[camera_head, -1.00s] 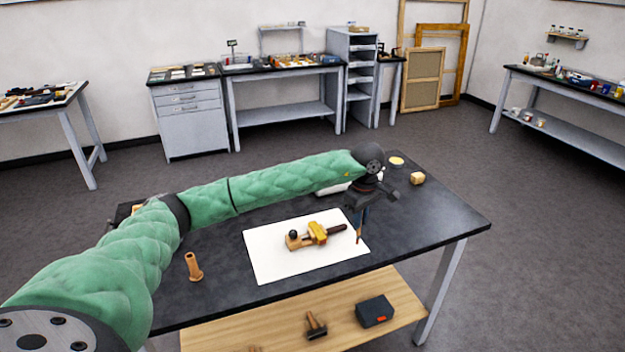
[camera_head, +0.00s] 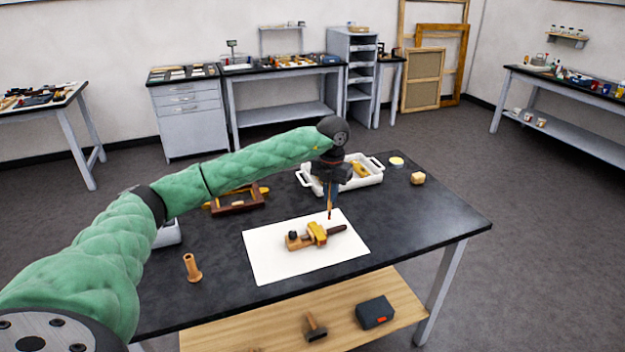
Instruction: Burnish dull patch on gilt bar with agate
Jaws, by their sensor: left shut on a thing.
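My left gripper (camera_head: 331,185) is shut on a slim upright tool (camera_head: 330,205) with a reddish-brown lower end, which looks like the agate burnisher. The gilt bar (camera_head: 318,234) is a short golden-yellow piece. It lies with a wooden holder (camera_head: 297,242) that has a dark knob and a dark handle, on a white sheet (camera_head: 272,262). The tool tip hangs near the sheet's back edge, behind the bar and apart from it in the picture. The dull patch is too small to make out. My right gripper is out of view.
A white two-handled tray (camera_head: 372,178) stands behind my gripper with a yellowish item in it. A brown wooden frame (camera_head: 236,201) lies back left. A small wood block (camera_head: 418,178) and a yellow-topped dish (camera_head: 396,161) are back right. The table's right side is clear.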

